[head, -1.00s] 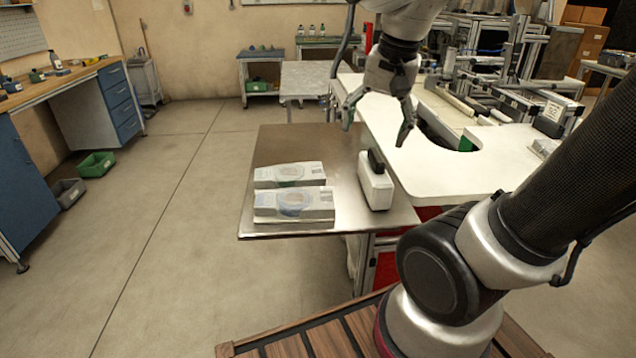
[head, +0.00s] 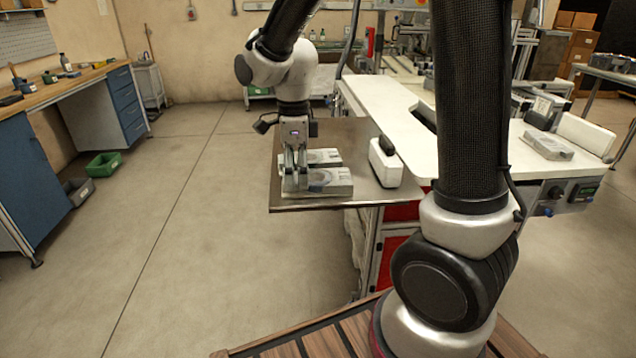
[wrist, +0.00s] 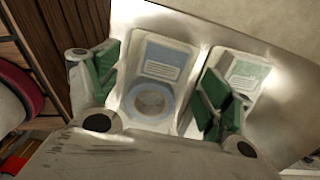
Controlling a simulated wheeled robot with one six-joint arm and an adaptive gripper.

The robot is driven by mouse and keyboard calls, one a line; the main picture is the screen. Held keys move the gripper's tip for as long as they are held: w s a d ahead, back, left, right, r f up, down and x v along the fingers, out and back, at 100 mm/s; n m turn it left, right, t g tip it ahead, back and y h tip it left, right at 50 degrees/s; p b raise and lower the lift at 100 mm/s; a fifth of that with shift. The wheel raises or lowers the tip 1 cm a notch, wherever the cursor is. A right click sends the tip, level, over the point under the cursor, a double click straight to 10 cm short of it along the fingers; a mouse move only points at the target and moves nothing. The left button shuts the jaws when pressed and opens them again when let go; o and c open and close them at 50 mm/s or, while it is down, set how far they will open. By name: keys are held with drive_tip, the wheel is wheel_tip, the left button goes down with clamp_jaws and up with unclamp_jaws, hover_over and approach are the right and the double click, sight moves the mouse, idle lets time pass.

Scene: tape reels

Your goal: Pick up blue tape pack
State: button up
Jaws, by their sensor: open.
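The blue tape pack (head: 335,185) is a pale flat pack with a round blue-edged reel, lying nearest the front of the metal table. My gripper (head: 296,186) points down over its left part. In the wrist view the blue tape pack (wrist: 155,68) lies between the two spread fingers of my gripper (wrist: 160,90), which have green pads. The gripper is open and holds nothing. In the head view the fingers hide part of the pack, and I cannot tell whether they touch it.
A similar pack with a green label (head: 328,156) lies just behind; it also shows in the wrist view (wrist: 246,72), near the right finger. A white block with a dark top (head: 385,165) stands to the right. The metal table (head: 360,142) ends just in front of the packs.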

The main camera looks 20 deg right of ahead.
wheel_tip(320, 180, down, 2)
drive_tip(key=shift+f, duration=0.1)
drive_tip(key=shift+c, duration=0.2)
drive_tip(key=c, duration=0.9)
